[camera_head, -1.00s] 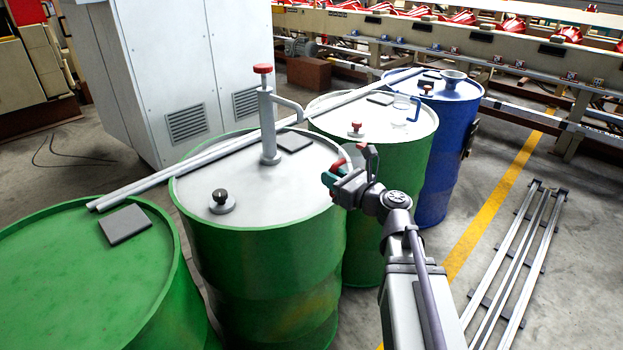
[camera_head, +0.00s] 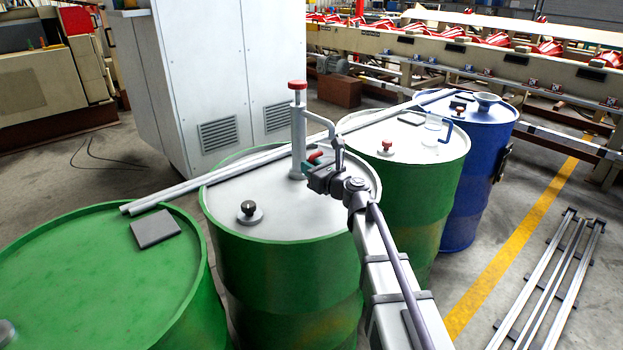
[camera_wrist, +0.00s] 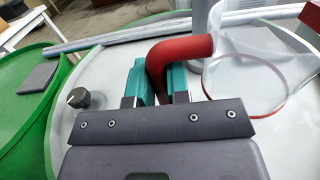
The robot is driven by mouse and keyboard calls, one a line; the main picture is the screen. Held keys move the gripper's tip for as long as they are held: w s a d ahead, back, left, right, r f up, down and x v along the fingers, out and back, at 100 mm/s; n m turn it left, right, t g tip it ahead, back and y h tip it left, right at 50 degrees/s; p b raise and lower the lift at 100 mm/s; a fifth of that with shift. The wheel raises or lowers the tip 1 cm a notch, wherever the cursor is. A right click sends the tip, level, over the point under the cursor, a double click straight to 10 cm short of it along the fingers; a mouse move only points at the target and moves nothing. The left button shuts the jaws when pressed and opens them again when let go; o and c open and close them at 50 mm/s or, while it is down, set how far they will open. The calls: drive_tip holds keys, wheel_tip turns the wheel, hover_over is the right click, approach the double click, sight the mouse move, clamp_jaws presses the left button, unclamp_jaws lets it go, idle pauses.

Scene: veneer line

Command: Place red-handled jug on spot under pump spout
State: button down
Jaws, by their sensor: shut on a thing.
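My gripper (camera_head: 314,164) has its teal fingers shut on the red handle (camera_wrist: 172,62) of the jug. The jug's clear body (camera_wrist: 245,75) shows to the right of the fingers in the wrist view, with a thin reddish rim line; it is hardly visible in the head view. The grey pump (camera_head: 297,135) with a red knob stands on the middle green drum (camera_head: 275,217), and its post shows behind the jug in the wrist view (camera_wrist: 204,18). Its spout (camera_head: 338,140) hangs down just behind my gripper. The spot under the spout is hidden; whether the jug touches the lid is unclear.
A black knob (camera_head: 249,212) sits on the same lid. Long rails (camera_head: 170,195) lie across the drums behind the pump. A clear jug with a blue handle (camera_head: 447,131) and a red knob (camera_head: 386,147) stand on the drum to the right.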

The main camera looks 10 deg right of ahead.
wheel_tip(320, 180, down, 4)
drive_tip(key=shift+s+d+r+b, duration=0.1)
drive_tip(key=shift+s+d+b, duration=0.05)
drive_tip(key=shift+b, duration=0.8)
drive_tip(key=shift+r, duration=0.25)
drive_tip(key=shift+f, duration=0.25)
drive_tip(key=c, duration=1.1)
unclamp_jaws()
drive_tip(key=shift+r, duration=0.1)
drive_tip(key=shift+r+p, duration=0.3)
drive_tip(key=shift+p, duration=0.1)
drive_tip(key=v, duration=1.1)
drive_tip(key=shift+s+f, duration=0.2)
drive_tip(key=shift+s+d, duration=0.2)
drive_tip(key=shift+s, duration=0.1)
